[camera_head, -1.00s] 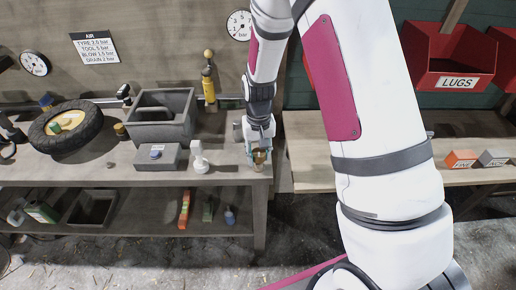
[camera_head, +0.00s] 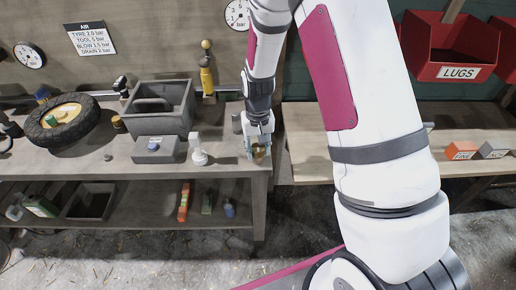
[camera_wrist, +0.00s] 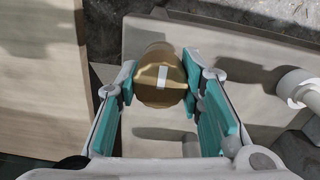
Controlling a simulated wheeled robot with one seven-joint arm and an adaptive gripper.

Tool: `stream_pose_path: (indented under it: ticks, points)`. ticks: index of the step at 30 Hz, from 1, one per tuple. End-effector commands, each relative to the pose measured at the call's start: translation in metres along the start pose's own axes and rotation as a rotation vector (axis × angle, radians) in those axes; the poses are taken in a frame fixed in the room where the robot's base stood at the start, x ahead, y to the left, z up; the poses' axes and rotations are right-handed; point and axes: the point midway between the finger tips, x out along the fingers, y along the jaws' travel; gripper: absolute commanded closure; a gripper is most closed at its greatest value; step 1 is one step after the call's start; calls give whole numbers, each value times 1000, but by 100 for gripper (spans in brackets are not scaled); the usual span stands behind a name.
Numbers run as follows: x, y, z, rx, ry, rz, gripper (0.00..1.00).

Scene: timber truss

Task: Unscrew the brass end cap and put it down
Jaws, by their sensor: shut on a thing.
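A white fitting (camera_head: 198,150) stands left of my gripper, and it also shows in the wrist view (camera_wrist: 299,87). A gap separates the right bench (camera_head: 315,150).

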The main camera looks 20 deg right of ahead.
Motion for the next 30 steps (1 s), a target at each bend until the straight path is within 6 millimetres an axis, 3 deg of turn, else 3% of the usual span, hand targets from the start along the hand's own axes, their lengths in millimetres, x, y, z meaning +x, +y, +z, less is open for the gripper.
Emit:
stream_pose_path:
  ticks: [17,30]
  points:
    - [0,0,0,0,0,0,100]
    - [12,0,0,0,0,0,100]
